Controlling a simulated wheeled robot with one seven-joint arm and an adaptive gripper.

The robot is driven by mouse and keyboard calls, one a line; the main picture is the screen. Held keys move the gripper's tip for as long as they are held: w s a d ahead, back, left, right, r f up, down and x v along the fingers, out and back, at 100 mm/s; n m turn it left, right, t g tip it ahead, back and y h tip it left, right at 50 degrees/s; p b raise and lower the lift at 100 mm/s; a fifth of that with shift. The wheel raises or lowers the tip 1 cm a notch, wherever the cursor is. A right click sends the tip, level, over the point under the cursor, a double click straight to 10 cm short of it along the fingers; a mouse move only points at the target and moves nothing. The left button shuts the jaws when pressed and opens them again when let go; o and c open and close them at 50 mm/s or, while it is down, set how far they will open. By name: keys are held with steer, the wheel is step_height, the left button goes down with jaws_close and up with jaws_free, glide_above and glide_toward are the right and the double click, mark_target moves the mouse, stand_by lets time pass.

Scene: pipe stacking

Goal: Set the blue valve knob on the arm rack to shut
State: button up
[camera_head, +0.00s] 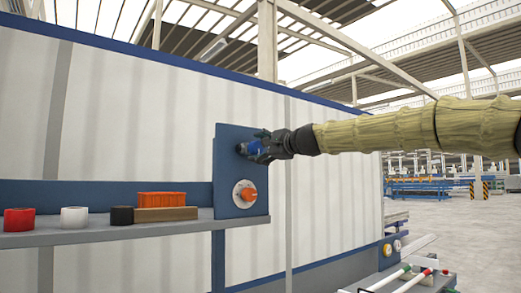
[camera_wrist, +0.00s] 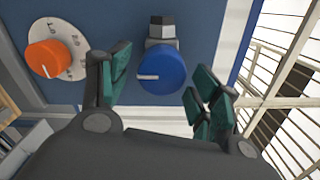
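The blue valve knob (camera_wrist: 162,68) is mounted on the dark blue panel of the arm rack (camera_wrist: 110,18). Its white mark points left in the wrist view. A grey metal fitting (camera_wrist: 161,28) shows beside it. My gripper (camera_wrist: 158,80) is open, with one green-padded finger on each side of the knob and a gap showing on both sides. In the head view my gripper (camera_head: 262,148) is at the upper part of the panel (camera_head: 230,165) and hides most of the blue knob (camera_head: 249,149).
An orange knob (camera_wrist: 46,58) on a marked white dial sits close by on the same panel; it is below in the head view (camera_head: 248,194). A grey shelf (camera_head: 110,230) at left holds red, white and black rolls (camera_head: 73,217), and orange (camera_head: 160,199) and brown blocks.

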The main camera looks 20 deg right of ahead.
steer(key=shift+s, duration=0.1)
steer(key=v, duration=0.7)
steer(key=shift+s+d, duration=0.15)
stand_by(0.6)
